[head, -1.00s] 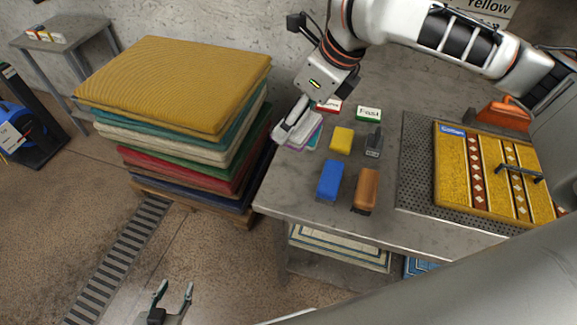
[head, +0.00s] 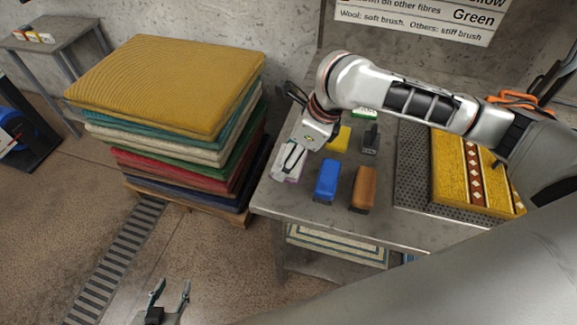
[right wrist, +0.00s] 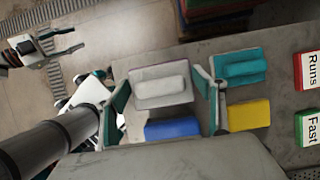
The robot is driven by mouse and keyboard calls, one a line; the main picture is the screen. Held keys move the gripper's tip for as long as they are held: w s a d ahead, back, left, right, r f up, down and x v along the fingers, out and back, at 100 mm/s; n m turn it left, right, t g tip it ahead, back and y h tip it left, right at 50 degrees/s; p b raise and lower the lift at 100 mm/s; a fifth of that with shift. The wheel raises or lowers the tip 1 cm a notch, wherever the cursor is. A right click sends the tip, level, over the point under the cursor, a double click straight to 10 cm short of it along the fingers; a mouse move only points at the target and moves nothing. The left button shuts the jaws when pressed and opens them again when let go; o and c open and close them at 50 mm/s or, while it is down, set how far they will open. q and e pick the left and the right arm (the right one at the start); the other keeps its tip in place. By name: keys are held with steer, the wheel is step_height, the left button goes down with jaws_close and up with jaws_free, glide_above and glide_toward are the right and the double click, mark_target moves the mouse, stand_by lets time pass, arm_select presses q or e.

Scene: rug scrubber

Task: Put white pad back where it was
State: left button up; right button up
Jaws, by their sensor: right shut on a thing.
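My right gripper (head: 288,162) is over the left end of the grey table. It is shut on a white pad, which shows between its two fingers in the right wrist view as a pale block with a raised grip (right wrist: 163,86). In the head view the gripper covers much of the white pad (head: 281,174). Whether the pad touches the table I cannot tell. A teal pad (right wrist: 240,66) lies just beyond the right finger in the right wrist view. My left gripper (head: 171,296) is open and empty, low in front of the table.
A blue brush (head: 326,179), a brown brush (head: 363,188), a yellow block (head: 342,138) and a grey tool (head: 371,139) stand on the table (head: 300,212). A patterned yellow rug (head: 455,170) lies at right. Stacked rugs (head: 165,85) stand left of the table.

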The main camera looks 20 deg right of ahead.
steer(key=shift+f, duration=2.5)
steer(key=o, duration=1)
steer(key=shift+o, duration=0.2)
steer(key=v, duration=1.2)
